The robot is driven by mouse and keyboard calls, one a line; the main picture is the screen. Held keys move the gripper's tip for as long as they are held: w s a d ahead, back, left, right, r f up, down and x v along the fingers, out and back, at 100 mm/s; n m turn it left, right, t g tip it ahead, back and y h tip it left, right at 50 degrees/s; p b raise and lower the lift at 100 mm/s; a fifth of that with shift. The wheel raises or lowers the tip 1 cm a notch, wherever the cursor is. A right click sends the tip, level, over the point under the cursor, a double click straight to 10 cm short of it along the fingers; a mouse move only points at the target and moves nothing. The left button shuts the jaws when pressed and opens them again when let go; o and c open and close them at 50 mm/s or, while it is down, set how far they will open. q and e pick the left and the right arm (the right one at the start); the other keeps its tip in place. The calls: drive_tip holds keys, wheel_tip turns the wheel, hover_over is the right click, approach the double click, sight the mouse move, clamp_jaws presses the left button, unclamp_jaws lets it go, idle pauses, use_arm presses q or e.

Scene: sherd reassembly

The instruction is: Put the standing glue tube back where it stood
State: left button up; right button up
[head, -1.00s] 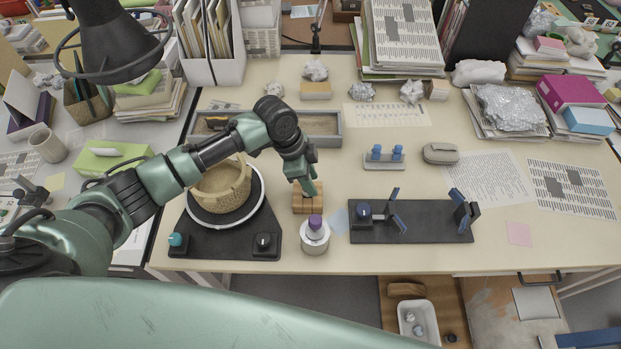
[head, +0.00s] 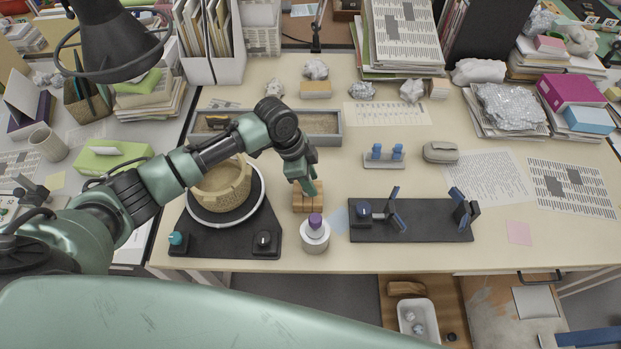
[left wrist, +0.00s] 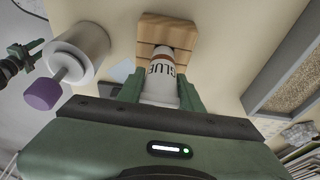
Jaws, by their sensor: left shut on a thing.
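My left gripper (head: 308,186) is shut on the white glue tube (left wrist: 163,78), which has dark "GLUE" lettering and a reddish band. In the left wrist view the gripper's green fingers (left wrist: 160,98) are on either side of the tube. The tube's far end meets the wooden block (left wrist: 168,32) in that view; I cannot tell how deep it sits in it. In the head view the block (head: 308,203) stands on the table right below the gripper, and the fingers hide the tube. My right gripper is not in view.
A white jar with a purple-capped top (head: 315,237) stands just in front of the block. A turntable with a woven-looking bowl (head: 222,185) is at left, a black fixture board (head: 425,236) at right. A sand tray (head: 325,128) lies behind.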

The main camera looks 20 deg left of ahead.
use_arm(q)
drive_tip(key=o, duration=1.1)
drive_tip(key=shift+c, duration=0.2)
drive_tip(key=b+v, duration=0.1)
drive_tip(key=v, duration=0.6)
drive_tip(key=shift+a+r, duration=0.2)
drive_tip(key=shift+r, duration=0.2)
drive_tip(key=shift+s, duration=0.1)
